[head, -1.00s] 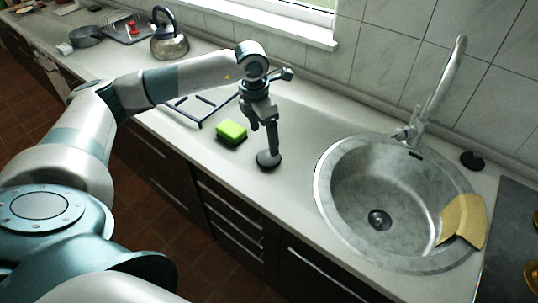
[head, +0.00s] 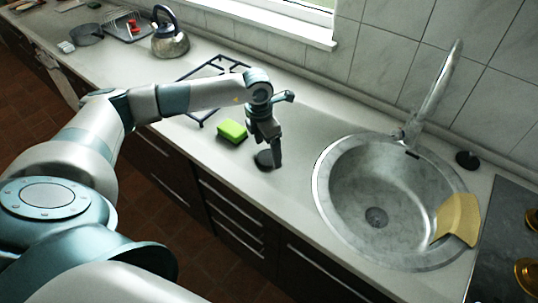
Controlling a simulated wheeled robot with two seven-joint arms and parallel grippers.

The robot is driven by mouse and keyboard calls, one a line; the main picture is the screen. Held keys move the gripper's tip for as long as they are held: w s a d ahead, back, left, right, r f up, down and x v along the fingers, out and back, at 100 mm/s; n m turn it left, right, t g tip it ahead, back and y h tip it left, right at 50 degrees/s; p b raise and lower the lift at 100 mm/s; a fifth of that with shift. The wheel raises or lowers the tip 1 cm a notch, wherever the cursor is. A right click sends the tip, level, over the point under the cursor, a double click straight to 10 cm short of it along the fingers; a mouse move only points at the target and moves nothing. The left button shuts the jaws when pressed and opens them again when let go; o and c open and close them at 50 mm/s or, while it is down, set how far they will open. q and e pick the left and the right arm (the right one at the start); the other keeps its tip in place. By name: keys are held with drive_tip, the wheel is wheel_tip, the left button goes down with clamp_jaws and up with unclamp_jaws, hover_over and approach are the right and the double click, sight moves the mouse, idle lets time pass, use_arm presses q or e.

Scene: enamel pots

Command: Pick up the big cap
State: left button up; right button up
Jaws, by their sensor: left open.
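A black round cap (head: 263,159) lies flat on the light counter, in front of the green sponge's right side. I cannot tell whether the finger touches the cap. My right gripper is not in view.
A green sponge (head: 232,131) lies close to the left of my gripper, with a dark metal rack (head: 203,123) behind it. A round sink (head: 345,205) with a tap (head: 437,88) and a yellow cloth-like piece (head: 458,219) is right. A kettle (head: 170,42) stands far left.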

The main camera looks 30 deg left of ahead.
use_arm(q)
drive_tip(key=shift+w+d+f+p, duration=0.15)
drive_tip(key=shift+f+p, duration=0.15)
drive_tip(key=shift+f, duration=1)
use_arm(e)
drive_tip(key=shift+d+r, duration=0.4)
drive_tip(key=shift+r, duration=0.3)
use_arm(q)
drive_tip(key=shift+c, duration=0.2)
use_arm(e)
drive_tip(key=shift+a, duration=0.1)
use_arm(q)
drive_tip(key=c, duration=1.2)
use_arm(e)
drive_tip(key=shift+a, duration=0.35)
use_arm(q)
drive_tip(key=shift+r, duration=0.2)
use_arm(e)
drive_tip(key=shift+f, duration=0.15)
